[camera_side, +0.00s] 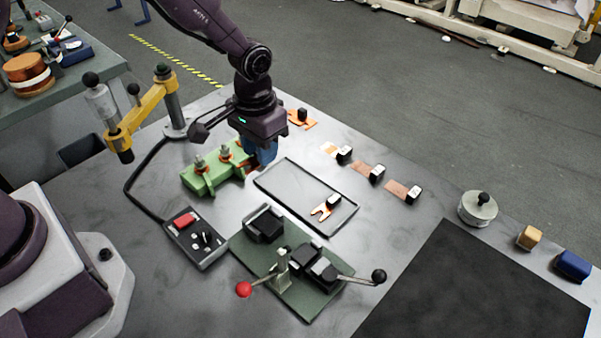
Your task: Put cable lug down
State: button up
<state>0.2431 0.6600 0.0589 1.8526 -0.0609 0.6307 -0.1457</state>
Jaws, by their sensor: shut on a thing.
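My gripper (264,160) points down with its blue fingers at the right end of the green fixture (207,182), left of the dark-rimmed tray (285,207). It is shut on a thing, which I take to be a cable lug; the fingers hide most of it. I cannot tell whether it touches the fixture. Another lug, a copper fork with a black block (323,210), lies in the tray. The rest of the tray is bare.
Several copper pieces with black blocks (373,172) lie behind the tray. A green clamp base (300,298) with levers stands in front, beside a control box (195,240). A yellow arm (140,110) stands left. A black mat (480,290) is clear at right.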

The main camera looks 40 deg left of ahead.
send_over(300, 179)
notch_tip(300, 179, down, 7)
jog(key=shift+s+a+f, duration=0.1)
jog(key=shift+s+a, duration=0.05)
jog(key=shift+f, duration=1.65)
jog(key=shift+f, duration=0.2)
jog(key=o, duration=1)
jog(key=shift+r, duration=0.1)
notch_tip(300, 179, up, 12)
jog(key=shift+r, duration=0.25)
